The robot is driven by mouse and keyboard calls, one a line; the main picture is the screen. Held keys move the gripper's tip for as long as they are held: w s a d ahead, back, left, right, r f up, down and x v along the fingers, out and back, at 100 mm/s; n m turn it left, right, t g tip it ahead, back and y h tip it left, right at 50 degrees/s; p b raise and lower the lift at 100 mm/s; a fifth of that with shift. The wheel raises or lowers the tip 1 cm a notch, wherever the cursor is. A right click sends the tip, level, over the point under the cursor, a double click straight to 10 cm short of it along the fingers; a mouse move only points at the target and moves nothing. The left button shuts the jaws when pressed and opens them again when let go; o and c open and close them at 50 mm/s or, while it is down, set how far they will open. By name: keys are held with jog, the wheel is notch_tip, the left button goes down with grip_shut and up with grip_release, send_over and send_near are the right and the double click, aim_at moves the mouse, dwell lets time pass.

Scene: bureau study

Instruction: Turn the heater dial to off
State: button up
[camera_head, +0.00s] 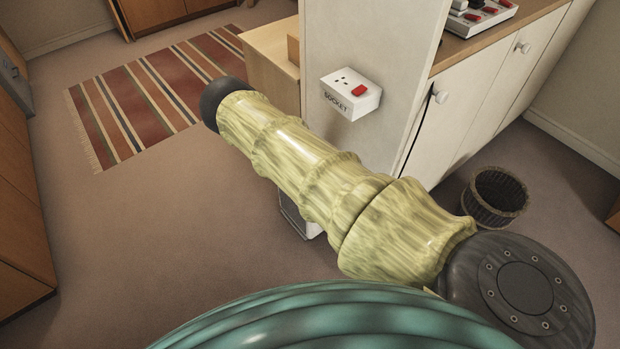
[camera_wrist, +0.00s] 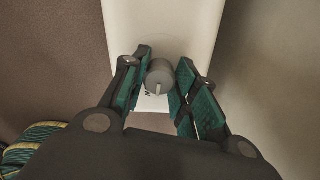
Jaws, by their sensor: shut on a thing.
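The heater (camera_wrist: 160,22) is a pale, narrow box in the wrist view. Its grey round dial (camera_wrist: 158,78) has a lighter pointer ridge on its face, pointing down in the picture. My gripper (camera_wrist: 160,84) has its two green-padded fingers on either side of the dial, shut on it. Part of a dark marking shows just left of the dial; the rest of the lettering is hidden by the fingers. In the head view my arm covers most of the heater, and only a small pale and dark part (camera_head: 299,217) shows below the arm. My gripper is hidden there.
A white socket box (camera_head: 351,93) with a red switch is on the cabinet's end panel, above my arm. A wicker basket (camera_head: 495,196) stands on the floor at the right. A striped rug (camera_head: 150,95) lies at the left. Carpet at lower left is clear.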

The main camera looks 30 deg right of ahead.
jog(key=shift+w+n, duration=0.1)
jog(key=shift+n, duration=0.5)
jog(key=o, duration=1)
notch_tip(320, 180, up, 12)
dwell(0.6)
